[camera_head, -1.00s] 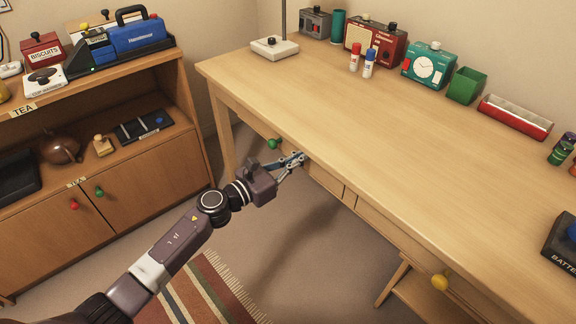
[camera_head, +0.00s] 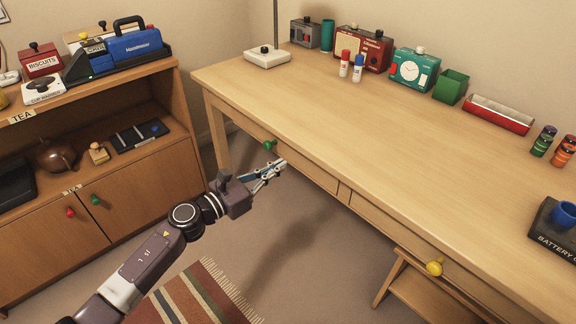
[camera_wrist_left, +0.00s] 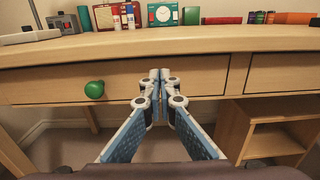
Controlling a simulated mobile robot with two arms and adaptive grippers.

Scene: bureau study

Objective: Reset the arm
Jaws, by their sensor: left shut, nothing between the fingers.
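My left gripper (camera_head: 272,171) reaches in from the lower left in the head view. It is shut and empty, in front of the desk drawer (camera_head: 301,167) with the green knob (camera_head: 269,145). In the left wrist view its fingertips (camera_wrist_left: 160,76) meet in front of the drawer's face, to the right of the green knob (camera_wrist_left: 94,90). The drawer looks closed. I cannot tell whether the fingertips touch the drawer front. My right gripper is in neither view.
The desk (camera_head: 340,125) carries a red radio (camera_head: 361,49), a teal clock (camera_head: 413,68) and a green bin (camera_head: 450,86) along its back. A second drawer has a yellow knob (camera_head: 434,268). A cabinet (camera_head: 140,192) stands left; a striped rug (camera_head: 196,298) lies on the floor.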

